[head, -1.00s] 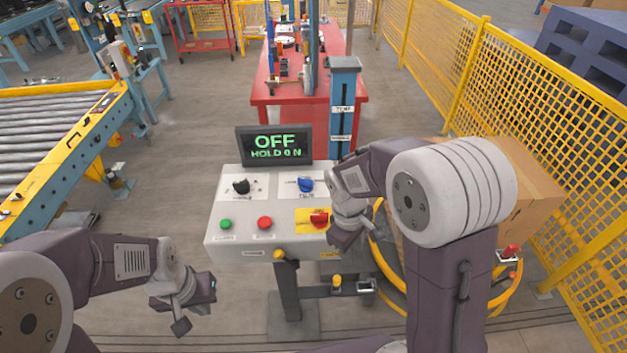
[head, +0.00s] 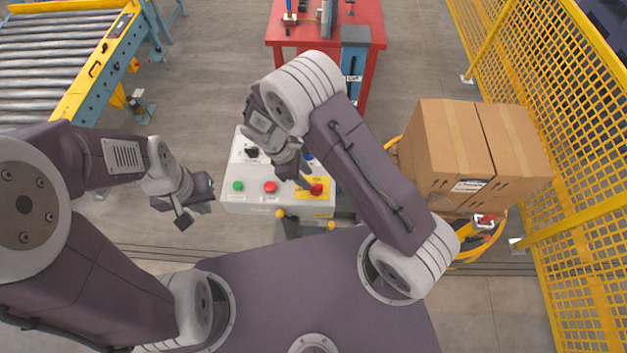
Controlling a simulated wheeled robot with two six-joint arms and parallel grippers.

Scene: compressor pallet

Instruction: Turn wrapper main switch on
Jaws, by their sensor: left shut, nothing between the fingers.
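The grey control panel (head: 249,208) stands in front of me. The red rotary switch (head: 316,189) sits on a yellow plate (head: 325,196) at the panel's right. My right gripper (head: 299,180) is just left of and above this switch in the picture; I cannot tell if it touches it. Its fingers are too small and foreshortened to judge. My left gripper (head: 199,207) is shut and empty, left of the panel. A black knob (head: 251,153), a green button (head: 238,186) and a red button (head: 270,187) show. My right arm hides the display; the blue knob is mostly hidden.
Cardboard boxes (head: 450,150) stand right of the panel, with a yellow mesh fence (head: 560,150) beyond. A roller conveyor (head: 45,65) is at the upper left and a red table (head: 376,35) behind the panel. The floor between conveyor and panel is clear.

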